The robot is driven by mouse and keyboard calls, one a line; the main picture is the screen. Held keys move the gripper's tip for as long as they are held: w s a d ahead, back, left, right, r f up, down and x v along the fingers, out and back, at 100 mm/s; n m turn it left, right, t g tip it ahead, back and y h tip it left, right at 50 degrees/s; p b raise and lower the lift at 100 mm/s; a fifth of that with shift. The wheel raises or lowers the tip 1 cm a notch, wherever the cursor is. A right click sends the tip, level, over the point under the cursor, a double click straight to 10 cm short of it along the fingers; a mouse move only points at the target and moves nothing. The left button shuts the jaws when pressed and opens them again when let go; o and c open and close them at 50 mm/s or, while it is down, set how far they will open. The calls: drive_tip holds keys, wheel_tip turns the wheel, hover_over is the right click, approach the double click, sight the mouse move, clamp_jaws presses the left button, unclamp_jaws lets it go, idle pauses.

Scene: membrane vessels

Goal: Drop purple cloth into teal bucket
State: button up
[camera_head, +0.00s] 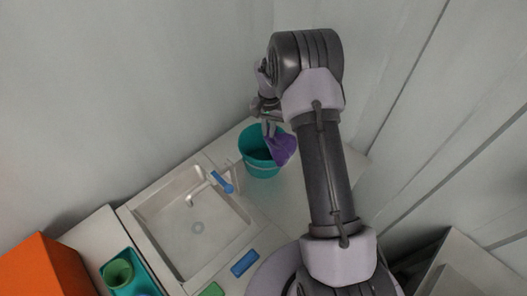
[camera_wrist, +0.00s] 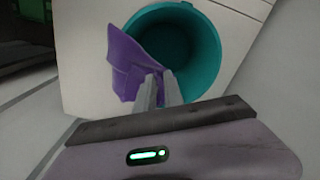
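The teal bucket (camera_head: 258,165) stands on the counter just right of the sink, its mouth open upward. It fills the upper middle of the wrist view (camera_wrist: 213,45). The purple cloth (camera_head: 281,149) hangs from my gripper (camera_head: 268,125) at the right side of the bucket's mouth. In the wrist view the cloth (camera_wrist: 127,62) overlaps the left part of the opening. My gripper's fingers (camera_wrist: 158,88) look close together at the cloth's edge. The exact contact between fingers and cloth is partly hidden.
A sink (camera_head: 195,222) with a blue-handled tap (camera_head: 222,182) lies left of the bucket. A blue item (camera_head: 244,263) and a green item (camera_head: 212,290) lie on the front counter. A green cup (camera_head: 118,273) sits in a teal tray beside an orange box (camera_head: 42,268). Walls rise behind.

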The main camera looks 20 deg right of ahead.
drive_tip(key=o, duration=0.8)
drive_tip(key=shift+o, duration=0.3)
drive_tip(key=o, duration=0.6)
drive_tip(key=shift+o, duration=0.2)
drive_tip(key=shift+r, duration=0.1)
wheel_tip(320, 180, up, 5)
drive_tip(key=p, duration=0.3)
drive_tip(key=shift+r, duration=0.15)
wheel_tip(320, 180, up, 17)
drive_tip(key=p, duration=0.1)
drive_tip(key=shift+r, duration=0.2)
